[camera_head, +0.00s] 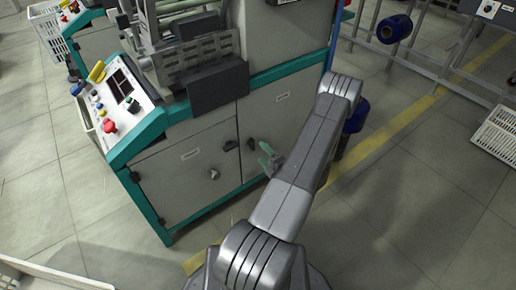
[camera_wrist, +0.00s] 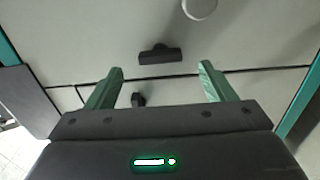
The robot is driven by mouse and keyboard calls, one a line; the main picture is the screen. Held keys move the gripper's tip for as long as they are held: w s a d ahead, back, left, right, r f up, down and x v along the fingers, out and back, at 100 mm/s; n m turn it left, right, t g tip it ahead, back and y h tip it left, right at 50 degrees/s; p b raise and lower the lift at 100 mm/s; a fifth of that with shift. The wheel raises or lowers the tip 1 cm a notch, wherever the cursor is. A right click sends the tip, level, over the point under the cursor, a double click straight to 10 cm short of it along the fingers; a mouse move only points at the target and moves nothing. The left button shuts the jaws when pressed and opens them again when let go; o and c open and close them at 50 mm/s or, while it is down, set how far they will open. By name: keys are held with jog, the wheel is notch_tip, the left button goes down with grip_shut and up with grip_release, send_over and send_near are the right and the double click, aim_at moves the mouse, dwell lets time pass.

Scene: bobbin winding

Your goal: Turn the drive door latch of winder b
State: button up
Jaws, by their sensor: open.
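The winder (camera_head: 200,160) has two grey lower doors side by side, with labels too small to read. Dark fittings sit by the seam: one on the left door (camera_head: 231,145), one on the right door (camera_head: 251,143). My gripper (camera_head: 264,152), with green fingers, is open and empty in front of the right door. In the wrist view, a dark bar-shaped latch (camera_wrist: 160,55) lies just beyond and between the open fingertips (camera_wrist: 161,69), apart from them. Which door is the drive door I cannot tell.
A small dark knob (camera_wrist: 138,99) shows across the seam, and a pale round fitting (camera_wrist: 200,8) lies beyond the latch. The control panel (camera_head: 120,95) juts out at the left. A blue spool (camera_head: 394,28) hangs on a rack at right. The floor around is mostly clear.

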aim_at(249, 139)
jog(key=p+v, duration=0.1)
jog(key=v, duration=0.7)
jog(key=shift+s+d, duration=0.2)
jog(key=shift+s, duration=0.1)
jog(key=shift+w, duration=0.1)
jog(key=b+x, duration=0.2)
jog(key=x, duration=1.1)
jog(key=shift+w+a, duration=0.25)
jog(key=shift+w, duration=0.05)
